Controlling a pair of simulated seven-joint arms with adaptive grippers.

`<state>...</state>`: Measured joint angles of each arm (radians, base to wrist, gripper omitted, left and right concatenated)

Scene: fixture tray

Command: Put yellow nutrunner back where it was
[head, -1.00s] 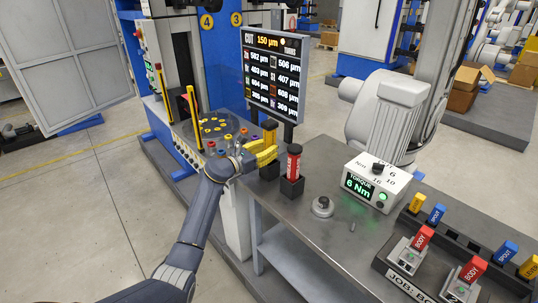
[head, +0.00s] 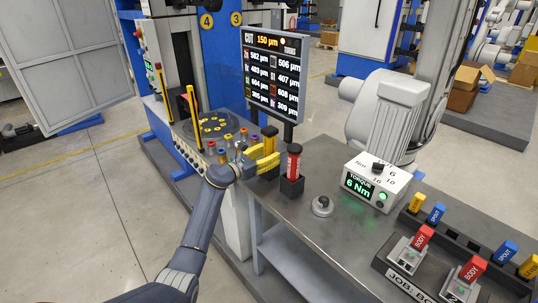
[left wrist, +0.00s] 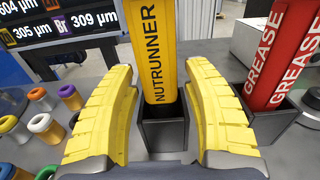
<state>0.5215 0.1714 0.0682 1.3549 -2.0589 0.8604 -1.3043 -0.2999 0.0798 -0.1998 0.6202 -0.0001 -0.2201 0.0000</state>
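The yellow nutrunner (left wrist: 158,60) stands upright in a black square holder (left wrist: 163,130) in the left wrist view. Its dark top (head: 270,131) shows in the head view, with the lower part largely hidden by my fingers. My left gripper (head: 264,160) is open around the nutrunner. In the left wrist view its yellow fingers (left wrist: 160,115) stand on either side of the tool with a gap on both sides. My right gripper is not in view.
Several coloured cylinders (left wrist: 40,98) stand to the left. A torque box (head: 377,183) and a job tray (head: 405,285) sit farther right. The bench middle (head: 320,240) is clear.

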